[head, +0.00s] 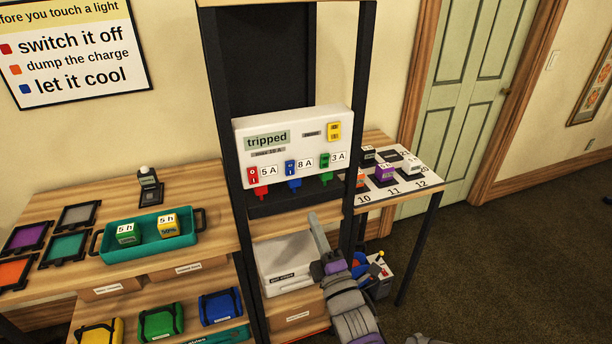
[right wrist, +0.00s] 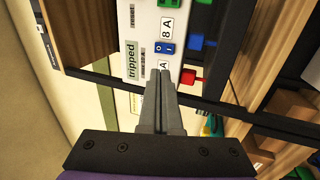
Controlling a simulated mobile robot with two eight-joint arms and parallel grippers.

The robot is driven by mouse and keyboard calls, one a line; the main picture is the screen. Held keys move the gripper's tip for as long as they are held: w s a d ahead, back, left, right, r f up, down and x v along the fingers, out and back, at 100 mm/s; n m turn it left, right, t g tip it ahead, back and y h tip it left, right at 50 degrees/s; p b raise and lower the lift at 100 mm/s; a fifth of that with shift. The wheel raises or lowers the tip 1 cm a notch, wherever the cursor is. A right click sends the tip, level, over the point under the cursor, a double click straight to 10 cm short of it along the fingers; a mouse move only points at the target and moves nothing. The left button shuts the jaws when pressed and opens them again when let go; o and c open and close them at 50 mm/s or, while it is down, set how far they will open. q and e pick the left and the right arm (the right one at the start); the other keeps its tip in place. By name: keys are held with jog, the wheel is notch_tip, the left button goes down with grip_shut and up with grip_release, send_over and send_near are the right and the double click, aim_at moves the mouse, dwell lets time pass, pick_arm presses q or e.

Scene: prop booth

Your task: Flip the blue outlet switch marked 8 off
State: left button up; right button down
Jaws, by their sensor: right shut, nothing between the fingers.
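The white outlet panel (head: 290,146) reads "tripped" and stands in a dark rack. Its blue switch (head: 291,168), beside the "8 A" label, sits between a red switch (head: 253,175) and a green switch (head: 325,160). The blue switch also shows in the right wrist view (right wrist: 165,48), with O and I marks; which way it is set I cannot tell. A blue plug (head: 295,183) is below it. My right gripper (head: 312,216) is shut and empty, its tips just short of the blue switch in the wrist view. The fingers hide the red switch there. My left gripper is not in view.
A yellow switch (head: 334,131) is at the panel's upper right. A red plug (right wrist: 188,77) is close to the right fingers. Rack posts (head: 362,110) flank the panel. A teal tray (head: 150,236) stands on the left table, and a numbered table (head: 425,185) stands at right.

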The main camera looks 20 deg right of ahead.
aim_at(292, 164)
jog(key=shift+a+r, duration=0.1)
dwell(0.3)
jog(key=p+x, duration=0.2)
jog(key=x, duration=1.2)
jog(key=shift+w+r+g+p, duration=0.25)
jog(key=shift+r+g+p, duration=0.25)
jog(key=shift+r+p, duration=0.25)
jog(key=shift+f, duration=0.35)
jog(key=shift+s, duration=0.1)
